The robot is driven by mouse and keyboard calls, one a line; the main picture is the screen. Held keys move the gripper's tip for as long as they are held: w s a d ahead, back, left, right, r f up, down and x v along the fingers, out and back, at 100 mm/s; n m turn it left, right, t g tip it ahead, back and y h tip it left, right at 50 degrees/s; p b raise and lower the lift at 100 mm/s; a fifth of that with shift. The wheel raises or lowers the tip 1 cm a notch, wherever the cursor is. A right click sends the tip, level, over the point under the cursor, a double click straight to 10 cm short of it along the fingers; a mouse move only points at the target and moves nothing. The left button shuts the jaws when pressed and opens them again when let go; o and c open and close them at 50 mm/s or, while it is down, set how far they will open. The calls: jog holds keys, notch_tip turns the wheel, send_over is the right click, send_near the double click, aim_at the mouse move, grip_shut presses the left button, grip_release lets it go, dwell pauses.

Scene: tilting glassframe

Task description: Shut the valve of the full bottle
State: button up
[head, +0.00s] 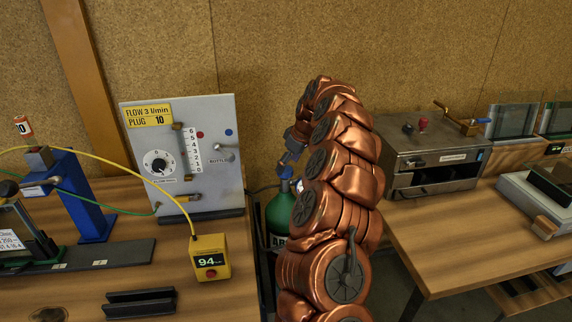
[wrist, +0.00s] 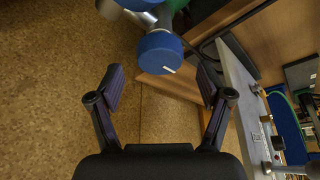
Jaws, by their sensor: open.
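A green bottle (head: 281,216) stands between the two benches in the head view, partly hidden behind my arm. Its label is cut off by the arm, and I cannot tell whether it is full. A blue valve knob (head: 285,172) shows at its top. In the wrist view a round blue knob (wrist: 160,53) with a white mark is ahead of my gripper (wrist: 161,79). My gripper is open and empty, one finger to each side below the knob. The knob appears just beyond the fingertips, with no contact visible.
A grey flow panel (head: 215,115) stands on the left bench, with a yellow meter (head: 209,258) reading 94 in front. A metal box oven (head: 432,160) stands on the right bench. The gap between the benches is narrow. A cork wall (head: 270,40) is behind.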

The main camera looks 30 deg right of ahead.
jog(key=shift+x, duration=1.1)
jog(key=c, duration=1.2)
jog(key=shift+o, duration=0.2)
